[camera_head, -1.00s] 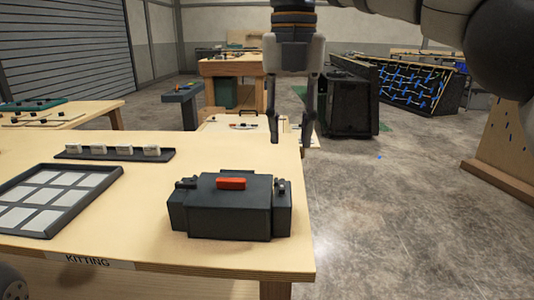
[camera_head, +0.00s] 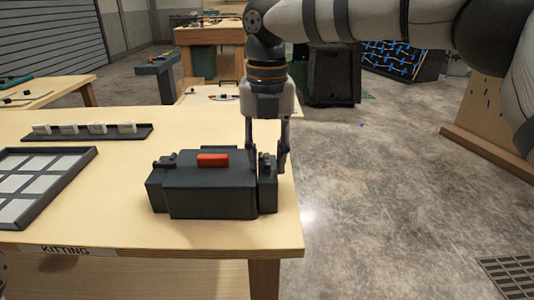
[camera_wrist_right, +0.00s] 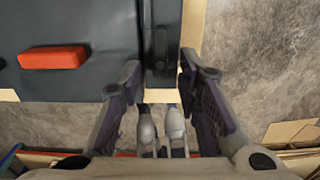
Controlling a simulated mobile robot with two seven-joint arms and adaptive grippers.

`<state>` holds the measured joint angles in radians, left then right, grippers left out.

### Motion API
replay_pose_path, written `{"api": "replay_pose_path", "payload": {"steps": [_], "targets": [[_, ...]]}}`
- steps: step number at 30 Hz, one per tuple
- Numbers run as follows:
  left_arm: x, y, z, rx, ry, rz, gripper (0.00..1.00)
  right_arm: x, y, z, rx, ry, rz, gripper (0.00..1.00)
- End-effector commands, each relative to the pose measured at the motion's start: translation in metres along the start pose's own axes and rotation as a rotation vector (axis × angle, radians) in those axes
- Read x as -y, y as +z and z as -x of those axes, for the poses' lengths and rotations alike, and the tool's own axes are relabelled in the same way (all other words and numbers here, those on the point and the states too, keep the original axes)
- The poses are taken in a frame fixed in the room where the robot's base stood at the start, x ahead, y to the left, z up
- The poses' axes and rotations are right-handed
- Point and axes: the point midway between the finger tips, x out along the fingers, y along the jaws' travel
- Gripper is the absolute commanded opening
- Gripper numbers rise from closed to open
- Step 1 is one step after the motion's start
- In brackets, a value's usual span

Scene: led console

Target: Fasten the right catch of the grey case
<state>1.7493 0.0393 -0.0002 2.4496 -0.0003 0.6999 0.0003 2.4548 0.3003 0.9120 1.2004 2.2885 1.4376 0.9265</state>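The dark grey case (camera_head: 212,190) with a red handle (camera_head: 212,160) stands at the table's right end. Its right catch (camera_head: 267,161) is a small dark part on the right side, partly hidden by my right gripper (camera_head: 268,166) in the head view. In the right wrist view the catch (camera_wrist_right: 160,48) lies between the fingers of my right gripper (camera_wrist_right: 160,68), which points down and is open around it. Whether the fingers touch it, and whether the catch is fastened, I cannot tell. The left catch (camera_head: 165,162) is clear.
A sectioned tray (camera_head: 45,205) lies on the left of the wooden table (camera_head: 120,215), and a dark strip (camera_head: 90,135) with several light blocks lies behind it. The table's right edge is close to the case, with open floor (camera_head: 380,215) beyond.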

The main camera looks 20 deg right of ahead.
Motion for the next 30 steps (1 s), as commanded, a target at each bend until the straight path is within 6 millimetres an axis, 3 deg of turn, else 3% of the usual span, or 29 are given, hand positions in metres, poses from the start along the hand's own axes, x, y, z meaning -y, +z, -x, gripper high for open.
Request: {"api": "replay_pose_path", "payload": {"steps": [3,7,20,30], "targets": [[0.0,0.0,0.0,0.0,0.0,0.0,0.49,0.0,0.0,0.0,0.0,0.0,0.0,0.29],[0.0,0.0,0.0,0.0,0.0,0.0,0.49,0.0,0.0,0.0,0.0,0.0,0.0,0.0],[0.0,-0.002,0.004,-0.01,0.001,0.0,0.49,0.001,0.0,0.001,0.0,0.0,0.042,0.0],[-0.001,-0.011,0.018,-0.053,0.002,0.0,0.49,0.003,-0.001,0.003,0.002,0.001,0.285,0.0]]}}
